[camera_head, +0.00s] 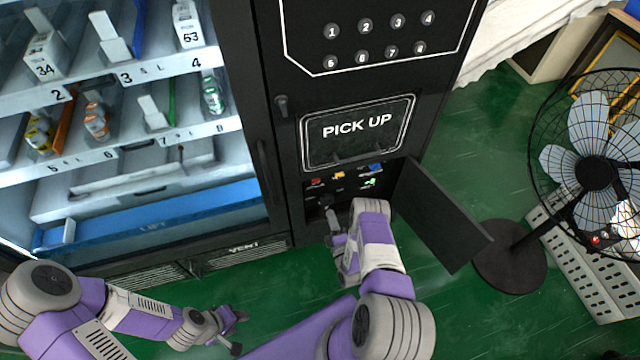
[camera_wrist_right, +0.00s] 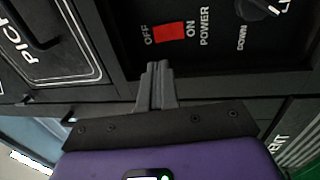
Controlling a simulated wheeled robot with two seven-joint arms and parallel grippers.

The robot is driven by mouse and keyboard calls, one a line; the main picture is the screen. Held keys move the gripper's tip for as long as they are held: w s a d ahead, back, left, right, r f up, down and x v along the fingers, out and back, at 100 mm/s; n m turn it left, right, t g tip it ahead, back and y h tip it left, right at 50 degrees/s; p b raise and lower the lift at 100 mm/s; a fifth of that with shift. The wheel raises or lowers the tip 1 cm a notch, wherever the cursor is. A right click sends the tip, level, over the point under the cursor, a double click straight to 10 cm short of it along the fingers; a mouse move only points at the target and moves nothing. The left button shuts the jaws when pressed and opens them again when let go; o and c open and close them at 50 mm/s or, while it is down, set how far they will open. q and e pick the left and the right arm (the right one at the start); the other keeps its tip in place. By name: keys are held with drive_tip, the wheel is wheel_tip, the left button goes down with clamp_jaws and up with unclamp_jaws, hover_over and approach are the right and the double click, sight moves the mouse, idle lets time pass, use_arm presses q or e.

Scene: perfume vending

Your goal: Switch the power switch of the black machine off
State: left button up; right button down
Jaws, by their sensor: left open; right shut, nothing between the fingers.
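The black machine (camera_head: 285,140) stands ahead with its lower compartment open. In the right wrist view, its red power switch (camera_wrist_right: 169,34) lies between the printed words OFF and ON, beside POWER. My right gripper (camera_wrist_right: 156,70) is shut and empty, its fingertips just below the switch in that picture. I cannot tell whether they touch it, or which way the switch is tipped. In the head view, my right gripper (camera_head: 330,215) is at the open compartment. My left gripper (camera_head: 238,331) is open and empty, low in front of the machine.
The compartment's black door (camera_head: 440,215) is swung open to the right of my right arm. A knob (camera_wrist_right: 258,8) labelled DOWN sits near the switch. A standing fan (camera_head: 596,172) is at the right. Green floor lies between the door and the fan.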

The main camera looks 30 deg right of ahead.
drive_tip(key=b+x, duration=0.6)
drive_tip(key=x, duration=0.8)
drive_tip(key=shift+b, duration=0.35)
drive_tip(key=shift+d+r, duration=0.15)
